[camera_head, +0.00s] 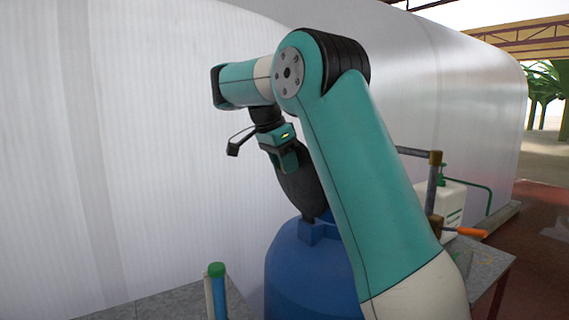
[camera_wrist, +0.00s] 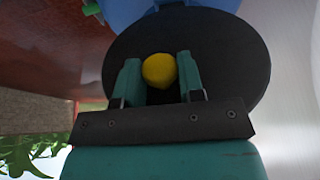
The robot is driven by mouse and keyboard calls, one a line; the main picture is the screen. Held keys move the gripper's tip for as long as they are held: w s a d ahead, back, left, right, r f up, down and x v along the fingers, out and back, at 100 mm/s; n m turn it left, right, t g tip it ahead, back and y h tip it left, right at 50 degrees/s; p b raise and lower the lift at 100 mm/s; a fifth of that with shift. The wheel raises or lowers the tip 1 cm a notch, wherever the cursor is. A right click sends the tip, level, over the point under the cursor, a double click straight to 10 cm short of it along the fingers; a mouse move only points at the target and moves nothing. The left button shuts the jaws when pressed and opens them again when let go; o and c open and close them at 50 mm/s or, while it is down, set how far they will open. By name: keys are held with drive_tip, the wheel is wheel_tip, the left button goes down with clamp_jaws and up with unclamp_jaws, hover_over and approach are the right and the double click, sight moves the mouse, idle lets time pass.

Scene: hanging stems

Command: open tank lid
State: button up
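The blue tank (camera_head: 300,275) stands below my arm, partly hidden by it in the head view. Its black round lid (camera_head: 303,188) is tilted up steeply from a hinge block at the tank's top. In the wrist view the lid (camera_wrist: 235,60) fills the upper middle as a dark disc, with blue tank (camera_wrist: 120,10) behind its edge. A yellow knob (camera_wrist: 159,70) on the lid sits between the teal fingers of my gripper (camera_wrist: 160,75). Both fingers appear to touch the knob's sides. In the head view my gripper (camera_head: 288,155) is at the raised lid; the knob is hidden there.
A large pale curved tank wall (camera_head: 150,140) rises close behind. A blue tube with a green cap (camera_head: 217,285) stands at the front left. On the right are a pipe with an orange handle (camera_head: 467,232), a white canister (camera_head: 452,200) and a grey tabletop (camera_head: 490,262).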

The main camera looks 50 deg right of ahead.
sight(299, 153)
drive_tip(key=shift+s+d+r+t+y+p, duration=0.15)
drive_tip(key=shift+d+r+y, duration=0.2)
drive_tip(key=shift+d, duration=0.35)
drive_tip(key=shift+s+d+r+t+y+p, duration=0.1)
drive_tip(key=shift+s+d+r+y, duration=0.1)
drive_tip(key=shift+d+y, duration=0.4)
drive_tip(key=shift+s+d+r+t+y+p, duration=0.15)
drive_tip(key=shift+d+r+y, duration=0.15)
drive_tip(key=shift+d, duration=0.55)
clamp_jaws()
drive_tip(key=o, duration=1.1)
unclamp_jaws()
drive_tip(key=a+r+p, duration=0.1)
drive_tip(key=r+p, duration=0.4)
drive_tip(key=a+r+p, duration=0.1)
drive_tip(key=r+p, duration=1)
drive_tip(key=r, duration=0.1)
drive_tip(key=shift+w+a+r+p, duration=0.1)
drive_tip(key=shift+w+a+p, duration=0.25)
drive_tip(key=shift+a, duration=0.05)
